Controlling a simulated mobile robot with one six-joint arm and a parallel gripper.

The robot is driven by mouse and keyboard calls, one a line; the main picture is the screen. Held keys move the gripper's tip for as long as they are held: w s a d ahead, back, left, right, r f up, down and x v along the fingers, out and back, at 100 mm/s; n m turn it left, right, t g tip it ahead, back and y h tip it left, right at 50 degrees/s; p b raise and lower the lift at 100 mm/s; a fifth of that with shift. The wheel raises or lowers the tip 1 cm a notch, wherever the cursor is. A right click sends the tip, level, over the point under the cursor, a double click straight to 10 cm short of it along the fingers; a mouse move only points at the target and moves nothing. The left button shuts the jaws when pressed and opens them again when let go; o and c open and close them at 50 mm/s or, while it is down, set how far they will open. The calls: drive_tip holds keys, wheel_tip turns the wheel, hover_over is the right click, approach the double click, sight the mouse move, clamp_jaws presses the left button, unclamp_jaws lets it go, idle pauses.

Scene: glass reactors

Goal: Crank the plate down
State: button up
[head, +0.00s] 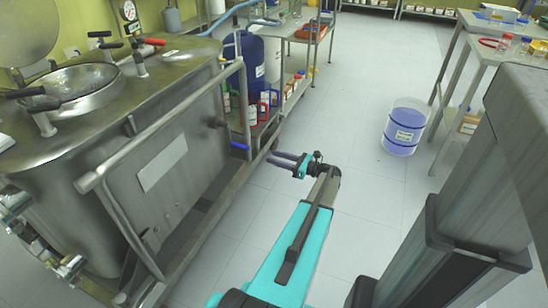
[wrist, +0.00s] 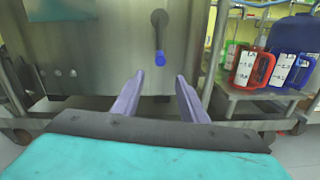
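A crank with a dark arm and a blue handle (head: 240,146) is on the side of the steel reactor (head: 185,125). My gripper (head: 271,158) is to the right of the crank in the head view. Its two purple fingers (wrist: 160,76) are apart with nothing between them, and the handle appears beyond the fingertips, centred between them. I cannot make out which part is the plate that the crank moves.
A steel rail (head: 155,130) runs along the reactor's front. A blue drum (head: 245,65) is behind. A bucket (head: 404,128) stands on the floor. The middle floor is clear.

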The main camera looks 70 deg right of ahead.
drive_tip(key=s+p, duration=0.2)
drive_tip(key=s, duration=0.4)
drive_tip(key=shift+s, duration=0.3)
idle(0.7)
drive_tip(key=shift+p, duration=0.6)
drive_tip(key=shift+s, duration=0.15)
drive_tip(key=s+p, duration=0.2)
drive_tip(key=s, duration=1.1)
drive_tip(key=shift+s+a, duration=0.25)
